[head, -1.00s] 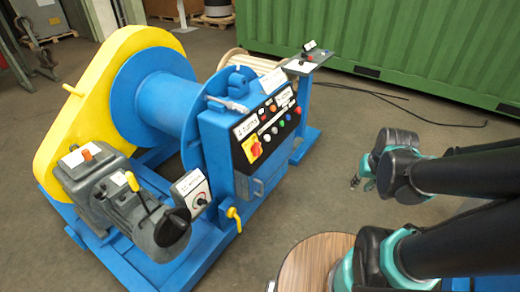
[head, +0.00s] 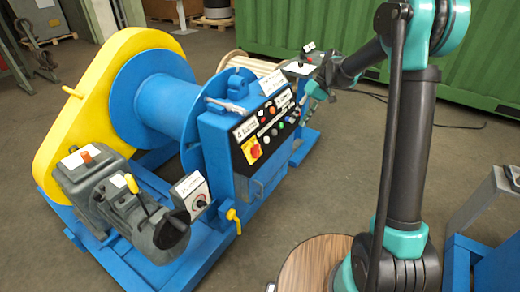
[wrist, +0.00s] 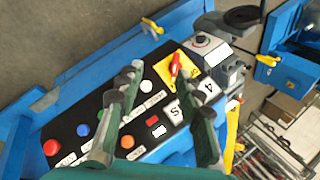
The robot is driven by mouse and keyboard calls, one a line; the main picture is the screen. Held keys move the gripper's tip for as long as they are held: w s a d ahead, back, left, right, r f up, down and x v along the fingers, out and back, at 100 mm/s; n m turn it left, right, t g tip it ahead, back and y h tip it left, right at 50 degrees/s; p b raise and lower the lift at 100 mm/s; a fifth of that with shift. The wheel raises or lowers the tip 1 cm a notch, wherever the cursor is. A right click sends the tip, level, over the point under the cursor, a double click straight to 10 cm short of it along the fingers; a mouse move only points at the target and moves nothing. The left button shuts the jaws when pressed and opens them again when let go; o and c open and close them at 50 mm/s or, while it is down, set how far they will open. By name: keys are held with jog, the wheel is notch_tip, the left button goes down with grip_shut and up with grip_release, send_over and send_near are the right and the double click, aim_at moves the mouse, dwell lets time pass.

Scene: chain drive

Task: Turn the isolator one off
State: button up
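A red rotary handle on a yellow plate (head: 253,150), which looks like an isolator switch, is on the black control panel of the blue winch. It also shows in the wrist view (wrist: 175,64), with the handle standing nearly upright in the picture. I cannot read a label that names it isolator one. My gripper (head: 312,90) is at the panel's far right end in the head view. In the wrist view my gripper (wrist: 162,80) is open and empty, with its fingers apart over the panel. The red handle lies just beyond the fingertips, apart from them.
The panel carries several coloured buttons (wrist: 83,130) close to the fingers. A grey box with a dial (head: 190,194) and a yellow valve handle (head: 234,217) stand near the panel's near end. A green container (head: 350,30) is behind.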

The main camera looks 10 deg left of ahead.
jog(key=w+a+f+n+g, duration=0.2)
jog(key=w+a, duration=0.2)
jog(key=a, duration=0.3)
send_near(259, 149)
jog(key=shift+y, duration=0.3)
jog(key=x, duration=0.9)
jog(key=shift+s+d+f, duration=0.15)
jog(key=shift+s+f, duration=0.05)
jog(key=shift+f, duration=0.25)
grip_shut()
